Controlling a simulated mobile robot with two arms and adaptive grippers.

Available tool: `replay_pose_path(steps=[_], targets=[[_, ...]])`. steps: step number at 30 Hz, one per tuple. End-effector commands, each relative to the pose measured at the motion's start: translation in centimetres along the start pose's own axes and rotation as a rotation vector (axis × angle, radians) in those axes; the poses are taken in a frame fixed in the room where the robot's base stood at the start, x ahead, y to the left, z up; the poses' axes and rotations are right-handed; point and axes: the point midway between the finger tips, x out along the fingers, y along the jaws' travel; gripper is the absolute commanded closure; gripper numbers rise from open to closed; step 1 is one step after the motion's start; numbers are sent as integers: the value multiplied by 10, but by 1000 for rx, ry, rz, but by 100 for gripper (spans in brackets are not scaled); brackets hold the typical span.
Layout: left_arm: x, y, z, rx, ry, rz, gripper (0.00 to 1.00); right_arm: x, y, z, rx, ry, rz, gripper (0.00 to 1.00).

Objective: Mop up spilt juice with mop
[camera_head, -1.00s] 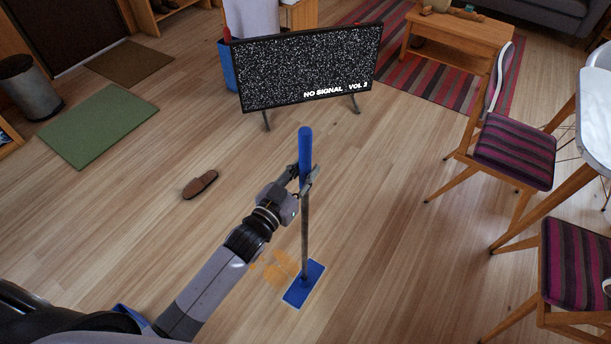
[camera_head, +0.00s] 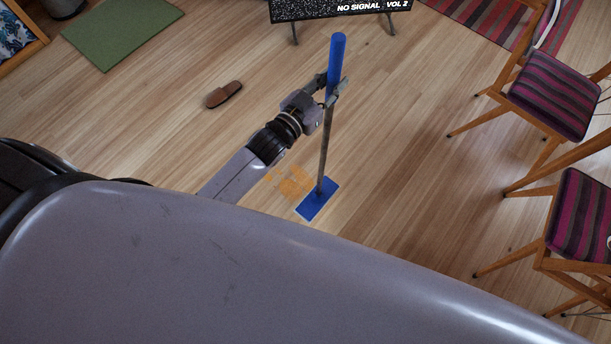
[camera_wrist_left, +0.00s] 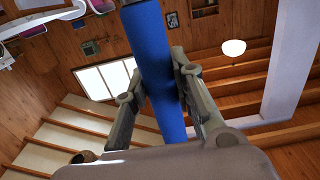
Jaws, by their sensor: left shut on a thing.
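The mop (camera_head: 325,140) stands nearly upright, with a blue handle grip, a thin grey pole and a flat blue head on the floor. My left gripper (camera_head: 336,92) is shut on the lower part of the blue grip. In the left wrist view the blue grip (camera_wrist_left: 152,55) runs between the two fingers of my left gripper (camera_wrist_left: 160,85). The spilt juice (camera_head: 294,182) is an orange patch on the wooden floor, just left of the mop head. The right gripper is not in view.
A brown slipper (camera_head: 224,94) lies on the floor to the left. A green mat (camera_head: 122,32) is at the upper left. Striped chairs (camera_head: 555,95) stand on the right. My own grey body part covers the bottom.

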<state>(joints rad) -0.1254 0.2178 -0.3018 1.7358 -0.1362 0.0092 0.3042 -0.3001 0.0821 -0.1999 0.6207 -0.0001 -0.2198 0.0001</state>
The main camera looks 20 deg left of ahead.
Motion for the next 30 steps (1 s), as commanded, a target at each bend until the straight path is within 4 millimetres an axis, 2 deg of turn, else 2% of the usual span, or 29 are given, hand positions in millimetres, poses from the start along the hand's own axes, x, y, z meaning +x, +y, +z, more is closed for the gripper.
replay_pose_path(steps=[4,8,19,30], targets=[[0,0,0,0,5,1,100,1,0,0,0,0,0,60],[1,0,8,0,6,1,100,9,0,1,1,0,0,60],[2,0,55,0,16,4,100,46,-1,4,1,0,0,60],[2,0,57,1,19,5,100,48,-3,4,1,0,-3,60]])
